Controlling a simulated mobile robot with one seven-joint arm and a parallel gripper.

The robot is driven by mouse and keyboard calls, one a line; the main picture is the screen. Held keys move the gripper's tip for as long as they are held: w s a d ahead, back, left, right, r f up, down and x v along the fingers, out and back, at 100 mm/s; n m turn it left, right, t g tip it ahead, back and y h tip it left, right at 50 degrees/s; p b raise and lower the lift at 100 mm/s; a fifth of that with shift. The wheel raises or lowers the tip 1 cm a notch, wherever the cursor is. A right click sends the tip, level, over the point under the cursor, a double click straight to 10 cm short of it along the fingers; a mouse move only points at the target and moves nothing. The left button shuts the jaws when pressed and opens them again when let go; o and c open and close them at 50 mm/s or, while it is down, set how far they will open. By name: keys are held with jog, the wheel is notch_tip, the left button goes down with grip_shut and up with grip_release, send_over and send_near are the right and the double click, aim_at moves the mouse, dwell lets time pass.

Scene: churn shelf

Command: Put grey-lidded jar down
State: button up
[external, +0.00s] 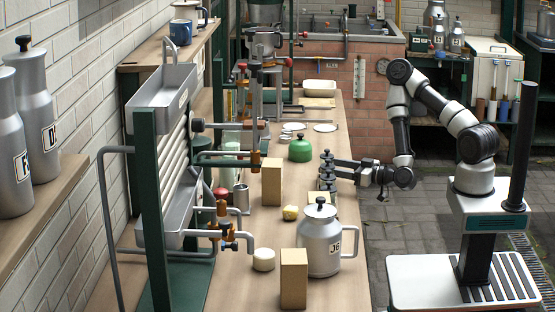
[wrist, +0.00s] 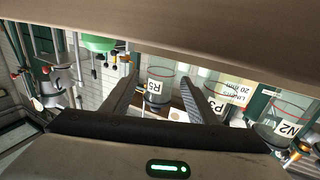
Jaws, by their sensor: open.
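A row of several jars with dark grey lids (external: 327,172) stands near the right edge of the long wooden bench. My gripper (external: 336,169) reaches in level from the right and meets this row. In the wrist view, which looks upside down, a clear jar labelled R5 (wrist: 159,88) shows between the two spread fingers of my gripper (wrist: 159,78). I cannot tell whether either finger touches it. Jars labelled P3 (wrist: 213,103) and N2 (wrist: 285,128) show to its right.
A grey metal can labelled J6 (external: 320,245) stands in front of the jars. Wooden blocks (external: 272,181) (external: 293,278) and a green kettle-like vessel (external: 301,149) stand nearby. A pipe rack with steel troughs (external: 160,100) lines the left. The bench's right edge lies under my gripper.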

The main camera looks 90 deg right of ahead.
jog(key=x, duration=0.5)
jog(key=shift+w+d+b, duration=0.15)
jog(key=shift+w+b, duration=0.15)
jog(key=shift+w, duration=0.1)
grip_shut()
